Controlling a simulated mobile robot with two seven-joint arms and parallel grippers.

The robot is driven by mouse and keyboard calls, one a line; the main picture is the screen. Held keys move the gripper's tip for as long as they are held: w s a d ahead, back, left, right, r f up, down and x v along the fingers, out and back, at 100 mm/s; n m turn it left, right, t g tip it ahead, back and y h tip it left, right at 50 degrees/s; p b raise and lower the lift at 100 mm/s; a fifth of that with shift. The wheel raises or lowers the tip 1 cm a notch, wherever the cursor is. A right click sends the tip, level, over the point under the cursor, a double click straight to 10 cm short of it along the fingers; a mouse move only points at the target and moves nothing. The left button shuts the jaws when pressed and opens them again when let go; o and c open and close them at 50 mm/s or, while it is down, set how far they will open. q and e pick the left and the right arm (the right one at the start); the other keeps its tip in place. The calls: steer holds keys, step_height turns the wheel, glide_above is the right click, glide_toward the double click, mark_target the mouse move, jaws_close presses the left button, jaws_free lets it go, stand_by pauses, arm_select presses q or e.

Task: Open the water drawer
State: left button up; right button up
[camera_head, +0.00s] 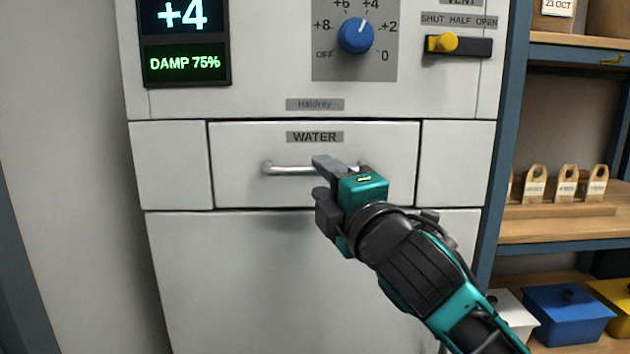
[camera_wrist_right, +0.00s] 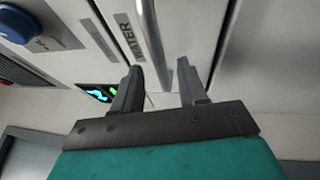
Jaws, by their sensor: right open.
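The water drawer (camera_head: 240,187) is a white front labelled WATER in the middle of the white cabinet. It looks closed, level with the panels beside it. Its silver bar handle (camera_head: 290,169) runs across below the label. My right gripper (camera_head: 318,178) is at the right part of the handle and covers some of it. In the right wrist view its two dark fingers (camera_wrist_right: 158,88) are spread, with the handle (camera_wrist_right: 152,40) passing toward the space between them. I cannot tell whether the fingers touch it. My left gripper is not in view.
Above the drawer are a display (camera_head: 186,64), a blue dial (camera_head: 355,35) and a yellow vent slider (camera_head: 447,42). At right, shelves hold small paper bags (camera_head: 567,183) and a blue box (camera_head: 568,314). The cabinet front below the drawer is flat and clear.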

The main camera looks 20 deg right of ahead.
mark_target(317, 174)
steer(key=shift+x, duration=2)
jaws_close()
